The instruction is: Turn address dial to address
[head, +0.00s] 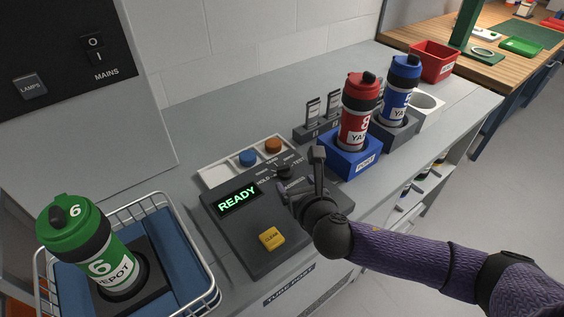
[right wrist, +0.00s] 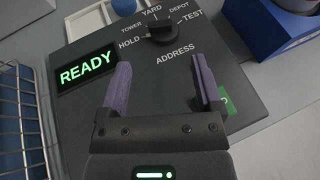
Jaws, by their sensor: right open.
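The address dial (head: 283,170) is a black knob at the back of the dark control panel. In the right wrist view the dial (right wrist: 163,28) sits above the word ADDRESS, ringed by HOLD, TOWER, YARD, DEPOT and TEST. A pale mark on its left side seems to face HOLD, but this is small. My right gripper (head: 301,180) is open and empty over the panel, close to the dial. In the right wrist view the dial is beyond the fingertips (right wrist: 161,68), not between them. The panel's display (head: 238,199) reads READY in green. My left gripper is not in view.
A yellow button (head: 271,238) is at the panel's front. A blue holder (head: 350,166) with a red canister (head: 359,110) stands right. A wire basket (head: 213,297) with a green-topped canister (head: 78,231) stands left.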

